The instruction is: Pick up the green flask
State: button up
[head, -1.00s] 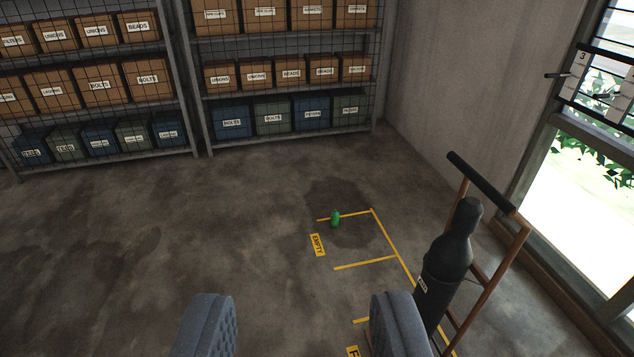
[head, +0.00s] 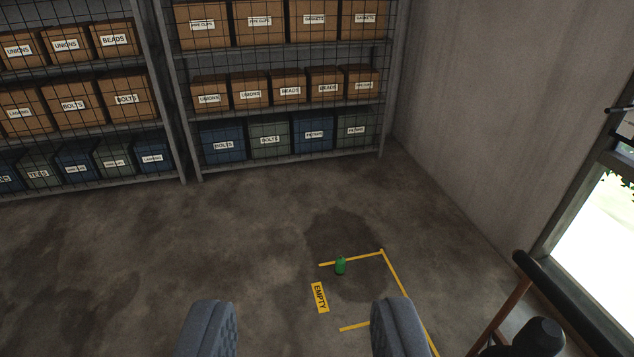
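The green flask (head: 340,266) is small and stands on the concrete floor at the top yellow line of a marked bay, just above the yellow EMPTY label (head: 320,297). My gripper (head: 304,330) shows at the bottom of the view as two grey padded fingers set wide apart.
A black gas cylinder (head: 537,338) on a brown hand truck (head: 503,318) stands at the lower right. Meshed shelves (head: 290,118) of labelled boxes line the back. A wall (head: 470,120) and a bright window are at right. The floor left of the flask is clear.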

aim_at(339, 260)
jog(key=i, duration=4)
jog(key=u, duration=0.25)
